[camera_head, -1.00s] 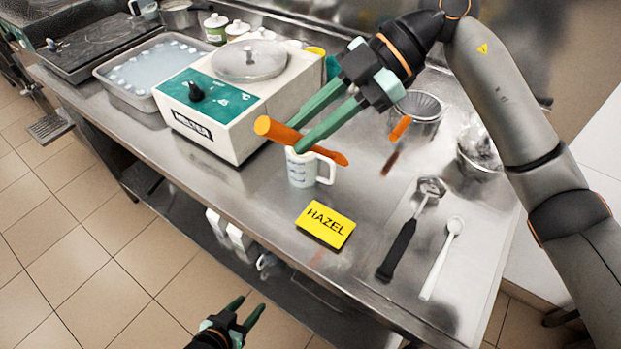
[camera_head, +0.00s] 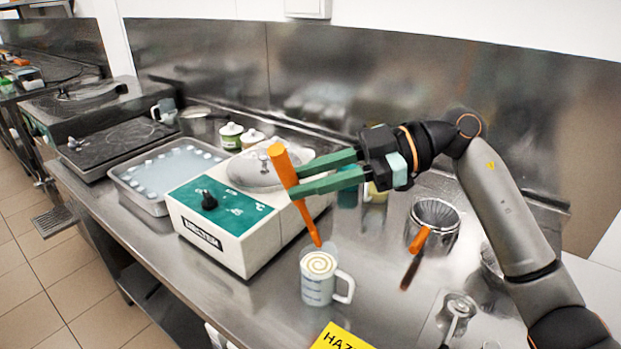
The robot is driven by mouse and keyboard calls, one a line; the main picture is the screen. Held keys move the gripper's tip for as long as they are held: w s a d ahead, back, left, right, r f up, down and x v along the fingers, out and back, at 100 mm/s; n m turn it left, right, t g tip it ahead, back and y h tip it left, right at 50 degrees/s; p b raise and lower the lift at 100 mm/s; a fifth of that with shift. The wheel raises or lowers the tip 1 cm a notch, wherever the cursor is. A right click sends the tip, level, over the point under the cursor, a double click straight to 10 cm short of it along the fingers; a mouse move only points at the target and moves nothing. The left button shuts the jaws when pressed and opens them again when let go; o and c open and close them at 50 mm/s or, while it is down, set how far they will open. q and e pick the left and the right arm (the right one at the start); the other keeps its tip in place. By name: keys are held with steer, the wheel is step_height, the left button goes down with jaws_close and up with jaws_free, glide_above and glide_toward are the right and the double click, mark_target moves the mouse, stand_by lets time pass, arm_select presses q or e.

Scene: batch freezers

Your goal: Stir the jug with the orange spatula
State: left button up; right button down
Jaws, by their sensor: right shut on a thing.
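The orange spatula (camera_head: 307,219) is held steeply upright, its thick handle end at the top and its narrow end down. My right gripper (camera_head: 293,182) is shut on it, with green fingers across its upper part. The white jug (camera_head: 318,289) stands on the steel counter below, its handle to the right, with a cream-and-brown swirl showing at its top. The spatula's lower end appears just above the jug's back rim; I cannot tell whether it is over the opening or behind it. My left gripper is out of view.
A white machine with a green panel (camera_head: 222,205) stands left of the jug. A metal tray of liquid (camera_head: 168,170) is beyond it. On the right are a metal container (camera_head: 434,219) and an orange-handled tool (camera_head: 416,249). A yellow sign (camera_head: 339,340) lies in front.

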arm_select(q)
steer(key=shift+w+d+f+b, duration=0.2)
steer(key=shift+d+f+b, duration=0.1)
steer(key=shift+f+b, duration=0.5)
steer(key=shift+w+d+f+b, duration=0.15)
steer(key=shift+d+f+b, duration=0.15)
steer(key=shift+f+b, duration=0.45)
arm_select(e)
step_height(320, 180, down, 7)
steer(key=shift+w+d, duration=0.25)
steer(key=shift+w, duration=0.1)
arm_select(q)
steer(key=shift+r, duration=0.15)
